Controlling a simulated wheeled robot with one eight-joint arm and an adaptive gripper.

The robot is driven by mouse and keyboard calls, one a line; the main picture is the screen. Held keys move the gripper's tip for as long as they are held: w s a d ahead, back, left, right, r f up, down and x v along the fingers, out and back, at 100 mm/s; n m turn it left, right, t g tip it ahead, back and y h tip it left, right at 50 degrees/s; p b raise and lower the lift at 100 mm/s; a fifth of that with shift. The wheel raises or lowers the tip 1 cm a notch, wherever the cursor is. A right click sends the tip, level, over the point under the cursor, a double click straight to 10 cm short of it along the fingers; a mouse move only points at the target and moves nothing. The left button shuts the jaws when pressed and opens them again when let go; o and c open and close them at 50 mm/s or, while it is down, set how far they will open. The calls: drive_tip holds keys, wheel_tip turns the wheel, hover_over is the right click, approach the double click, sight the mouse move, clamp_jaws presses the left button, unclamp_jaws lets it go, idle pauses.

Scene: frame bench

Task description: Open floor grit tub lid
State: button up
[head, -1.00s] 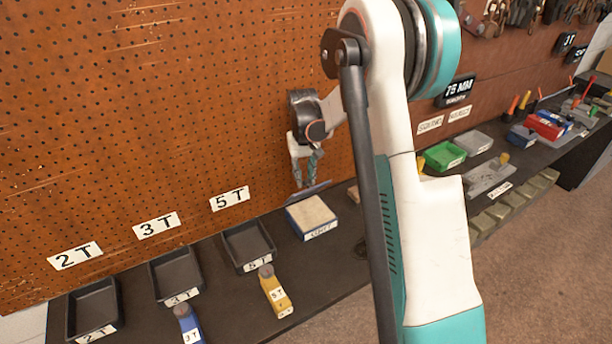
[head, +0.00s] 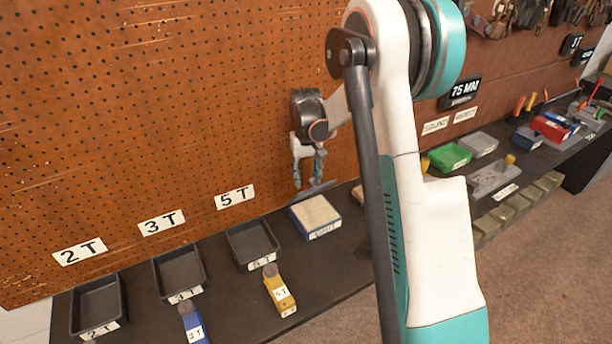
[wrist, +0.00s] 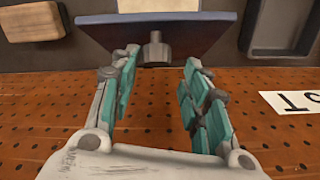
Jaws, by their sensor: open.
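The floor grit tub (head: 325,233) is a blue box with a pale label on the bench; its beige contents show at the top. Its dark blue lid (head: 318,189) stands raised at the tub's back edge, seen nearly edge-on. In the wrist view the lid (wrist: 205,33) spans the area ahead of my fingers, with a grey knob (wrist: 155,50) on its near face. My gripper (head: 307,184) is open beside the lid, near the pegboard. In the wrist view the knob lies between the fingertips, with clear space on both sides.
The pegboard (head: 150,120) rises close behind my gripper. Black trays (head: 180,270) and the yellow (head: 279,292) and blue (head: 190,322) labelled pieces lie to the left. A green bin (head: 449,157) is to the right. My arm hides part of the bench.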

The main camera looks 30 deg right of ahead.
sight(315, 185)
drive_tip(key=shift+s+d+f, duration=0.1)
drive_tip(key=shift+s+f, duration=0.05)
drive_tip(key=shift+s, duration=0.3)
drive_tip(key=s, duration=0.1)
drive_tip(key=s+f+b, duration=0.1)
drive_tip(key=s, duration=0.1)
drive_tip(key=shift+s+d+f+b, duration=0.1)
drive_tip(key=shift+s+f+b, duration=0.2)
drive_tip(key=shift+s, duration=0.05)
drive_tip(key=s+f+b, duration=0.3)
drive_tip(key=s+f, duration=0.1)
drive_tip(key=shift+d+f, duration=0.1)
drive_tip(key=shift+f, duration=0.2)
drive_tip(key=shift+s+r, duration=0.2)
drive_tip(key=shift+r, duration=0.1)
wheel_tip(315, 185, up, 14)
drive_tip(key=p, duration=0.5)
drive_tip(key=s+a+r+n+t, duration=0.2)
drive_tip(key=s+a+r+t, duration=0.2)
drive_tip(key=s+a+r, duration=0.7)
drive_tip(key=shift+s+a+t+p, duration=0.35)
drive_tip(key=shift+s+a, duration=0.25)
drive_tip(key=shift+s, duration=0.25)
drive_tip(key=shift+r, duration=0.1)
